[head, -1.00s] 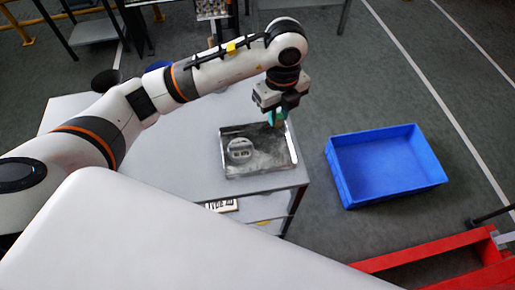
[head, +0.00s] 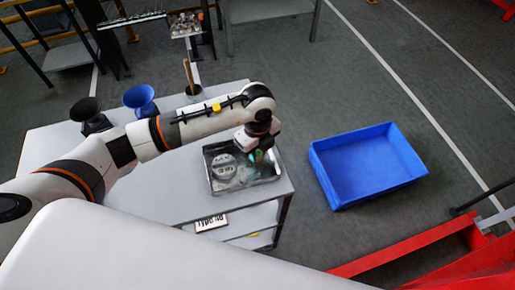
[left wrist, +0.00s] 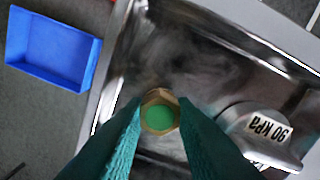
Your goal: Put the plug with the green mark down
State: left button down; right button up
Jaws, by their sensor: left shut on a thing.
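The plug with the green mark (left wrist: 158,113) is a brass hexagon with a green top, seen between the teal fingertips in the left wrist view. My left gripper (head: 257,156) is shut on it, over the right part of a shiny metal tray (head: 243,187) on the table. The tray also fills much of the left wrist view (left wrist: 215,35). I cannot tell whether the plug touches the tray floor. In the head view the gripper largely hides the plug. My right gripper is not in view.
A blue bin (head: 368,168) stands on the floor to the right. A black funnel (head: 88,112) and a blue funnel (head: 140,97) stand at the table's back left.

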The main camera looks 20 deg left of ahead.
aim_at(258, 153)
pick_arm(q)
jog(key=c, duration=1.6)
grip_release()
jog(key=shift+f, duration=0.15)
jog(key=o, duration=0.4)
jog(key=shift+r, duration=0.35)
notch_tip(258, 153, up, 12)
jog(key=shift+f+b, duration=0.1)
jog(key=shift+b, duration=1.15)
